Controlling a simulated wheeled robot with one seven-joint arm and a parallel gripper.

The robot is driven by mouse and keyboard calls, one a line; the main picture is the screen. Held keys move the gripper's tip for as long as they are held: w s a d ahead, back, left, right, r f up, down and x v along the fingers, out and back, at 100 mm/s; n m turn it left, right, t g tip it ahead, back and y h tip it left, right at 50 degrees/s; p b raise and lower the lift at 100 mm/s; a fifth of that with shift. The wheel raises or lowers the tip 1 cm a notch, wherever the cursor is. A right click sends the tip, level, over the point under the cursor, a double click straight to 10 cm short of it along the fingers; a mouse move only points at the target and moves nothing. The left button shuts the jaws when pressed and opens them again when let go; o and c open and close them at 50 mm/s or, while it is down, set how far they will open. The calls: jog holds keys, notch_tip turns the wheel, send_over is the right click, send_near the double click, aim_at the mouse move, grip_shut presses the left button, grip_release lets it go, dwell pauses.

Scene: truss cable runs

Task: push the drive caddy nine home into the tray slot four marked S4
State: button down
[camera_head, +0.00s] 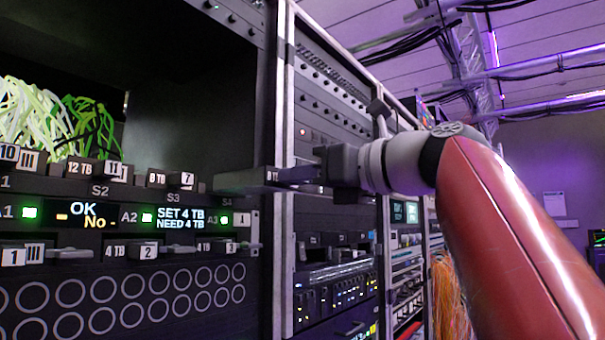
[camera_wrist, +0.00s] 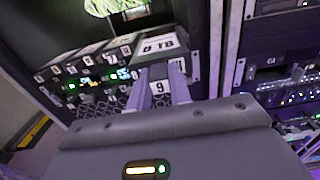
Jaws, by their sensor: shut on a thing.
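Drive caddy nine (camera_head: 240,181) is a long grey block held level at the top right of the tray front. In the wrist view caddy nine (camera_wrist: 158,45) shows a white label ending in "TB" on top and a "9" on its end. My gripper (camera_head: 292,176) is shut on its outer end; the two fingers also show in the wrist view (camera_wrist: 163,92). Much of the caddy's length shows outside. I cannot tell how far its tip is inside the slot.
Caddies 11 (camera_head: 115,171) and 7 (camera_head: 187,179) sit left in the same row. Caddy 2 (camera_head: 148,251) and others sit in a lower row. A display (camera_head: 180,218) reads "SET 4 TB, NEED 4 TB". A rack post (camera_head: 283,100) stands close right. Green-white cables (camera_head: 60,125) hang above left.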

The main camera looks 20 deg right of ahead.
aim_at(244, 192)
jog(key=shift+w+a, duration=0.1)
jog(key=shift+w, duration=0.05)
jog(key=shift+x, duration=1.3)
jog(key=shift+w+a, duration=0.15)
jog(key=shift+w+a, duration=0.3)
jog(key=shift+w, duration=0.1)
jog(key=shift+w+a, duration=0.2)
jog(key=shift+w, duration=0.1)
jog(key=shift+w+a, duration=0.3)
jog(key=shift+w, duration=0.05)
dwell(0.6)
jog(key=shift+x, duration=3)
jog(key=shift+w, duration=0.15)
